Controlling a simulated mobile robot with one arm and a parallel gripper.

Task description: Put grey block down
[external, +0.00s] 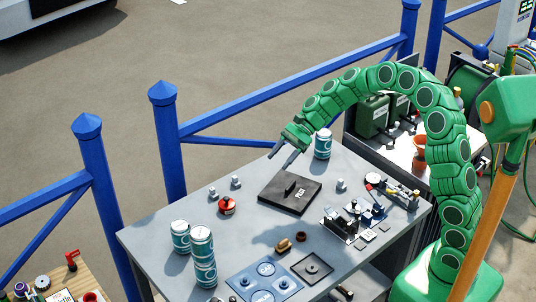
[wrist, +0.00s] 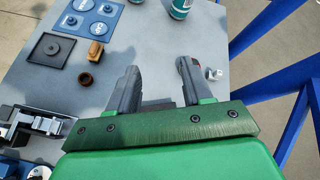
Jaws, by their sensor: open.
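A dark grey block (external: 290,186) stands on a black lettered plate (external: 283,206) in the middle of the grey table. My gripper (external: 281,157) is above and behind the plate, its fingers pointing down, apart from the block. In the wrist view, my gripper (wrist: 158,67) shows its two fingers spread with a gap between them. A grey piece (wrist: 158,104) shows low between the fingers, partly hidden by the gripper body; I cannot tell for sure whether it is the block or part of the plate.
Blue-and-white cans (external: 203,258) stand at the front left and one can (external: 322,143) at the back. A red knob (external: 227,205), small metal pieces (external: 341,184), a blue mat (external: 264,283) and a metal fixture (external: 338,228) surround the plate. Blue railings (external: 295,100) run behind the table.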

